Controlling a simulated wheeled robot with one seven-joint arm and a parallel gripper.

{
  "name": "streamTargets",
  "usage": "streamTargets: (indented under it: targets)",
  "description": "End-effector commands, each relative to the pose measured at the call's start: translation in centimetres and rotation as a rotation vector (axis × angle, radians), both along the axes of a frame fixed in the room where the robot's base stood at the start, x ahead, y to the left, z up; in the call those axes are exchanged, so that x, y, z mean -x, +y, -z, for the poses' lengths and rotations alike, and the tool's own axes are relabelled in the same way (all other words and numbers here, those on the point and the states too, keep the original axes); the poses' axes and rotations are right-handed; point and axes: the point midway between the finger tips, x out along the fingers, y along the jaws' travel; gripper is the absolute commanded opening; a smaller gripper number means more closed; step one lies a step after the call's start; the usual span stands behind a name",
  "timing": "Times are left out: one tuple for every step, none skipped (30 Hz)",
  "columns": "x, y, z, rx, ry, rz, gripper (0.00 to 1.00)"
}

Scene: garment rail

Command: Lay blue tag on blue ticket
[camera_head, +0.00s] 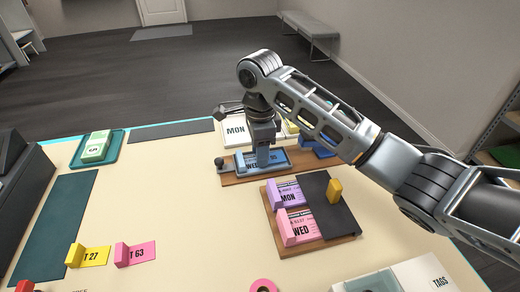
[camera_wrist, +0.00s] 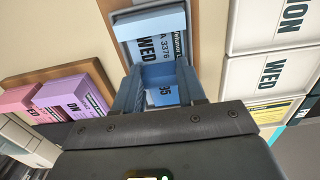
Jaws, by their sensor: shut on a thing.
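The blue ticket (camera_head: 243,160), printed WED, lies in a shallow grey tray (camera_head: 238,171) on a wooden board. It also shows in the wrist view (camera_wrist: 148,22). My gripper (camera_head: 264,162) points down over the right part of this ticket and is shut on the blue tag (camera_wrist: 166,92). The tag is at or just above the ticket's face; I cannot tell whether they touch. My fingers hide most of the tag.
A wooden board with purple (camera_head: 286,193) and pink (camera_head: 296,226) tickets lies in front. Yellow (camera_head: 88,255) and pink (camera_head: 135,253) tags are at the left. White trays (camera_head: 236,130) stand behind. A teal tray (camera_head: 97,148) is at the far left. The table's left middle is clear.

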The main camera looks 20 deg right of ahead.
Motion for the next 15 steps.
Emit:
streamTargets:
  targets:
    - [0.00,0.01,-0.01,0.000,0.000,0.000,0.13]
    - [0.00,0.01,-0.01,0.000,0.000,0.000,0.42]
    - [0.00,0.00,-0.01,0.000,0.000,0.000,0.46]
    - [0.00,0.01,-0.01,0.000,0.000,0.000,0.49]
    - [0.00,0.01,-0.01,0.000,0.000,0.000,0.52]
    - [0.00,0.01,-0.02,0.000,0.000,0.000,0.55]
    - [0.00,0.01,-0.01,0.000,0.000,0.000,0.58]
    - [0.00,0.01,-0.02,0.000,0.000,0.000,0.61]
    - [0.00,0.01,-0.02,0.000,0.000,0.000,0.65]
    - [0.00,0.01,-0.02,0.000,0.000,0.000,0.68]
    - [0.00,0.01,-0.02,0.000,0.000,0.000,0.70]
    - [0.00,0.01,-0.02,0.000,0.000,0.000,0.70]
    - [0.00,0.01,-0.02,0.000,0.000,0.000,0.70]
    - [0.00,0.01,-0.02,0.000,0.000,0.000,0.70]
    - [0.00,0.01,-0.02,0.000,0.000,0.000,0.70]
